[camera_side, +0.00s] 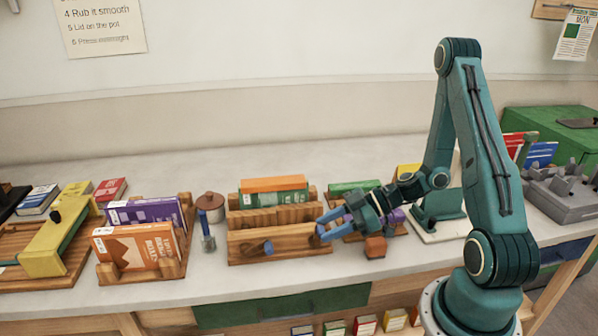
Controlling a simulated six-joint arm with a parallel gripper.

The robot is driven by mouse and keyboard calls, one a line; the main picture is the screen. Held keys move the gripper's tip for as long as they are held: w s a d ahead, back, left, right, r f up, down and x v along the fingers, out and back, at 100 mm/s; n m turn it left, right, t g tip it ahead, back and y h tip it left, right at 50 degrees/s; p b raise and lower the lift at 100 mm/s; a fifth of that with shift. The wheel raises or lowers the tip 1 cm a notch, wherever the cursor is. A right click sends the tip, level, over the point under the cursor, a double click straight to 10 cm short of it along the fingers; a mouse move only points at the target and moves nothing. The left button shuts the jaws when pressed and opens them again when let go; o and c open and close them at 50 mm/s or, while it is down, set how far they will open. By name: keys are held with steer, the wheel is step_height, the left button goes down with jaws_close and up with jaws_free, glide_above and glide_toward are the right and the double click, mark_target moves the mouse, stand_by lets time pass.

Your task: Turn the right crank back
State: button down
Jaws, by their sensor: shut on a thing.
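A wooden press (290,238) with two upright boards stands mid-table. A blue crank knob (268,247) shows on the left part of its front board. My gripper (321,229) reaches in from the right, with its blue fingers at the right end of the press. It is shut on the right crank, which the fingers almost wholly hide. The crank's angle cannot be told from this view.
A small orange-brown block (375,247) lies below my gripper. The table front is clear.

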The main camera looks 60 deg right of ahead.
steer(key=shift+s+d+f+t+y, duration=0.1)
steer(key=shift+s+f+t+y, duration=0.3)
steer(key=shift+s+t+y, duration=0.45)
steer(key=shift+w+g, duration=0.1)
steer(key=shift+g, duration=0.15)
steer(key=c, duration=1)
jaws_free()
steer(key=shift+c, duration=0.2)
steer(key=shift+y, duration=0.25)
steer(key=shift+w+d, duration=0.1)
steer(key=shift+d, duration=0.1)
steer(key=shift+r, duration=0.25)
step_height(320, 180, up, 20)
steer(key=shift+f, duration=0.2)
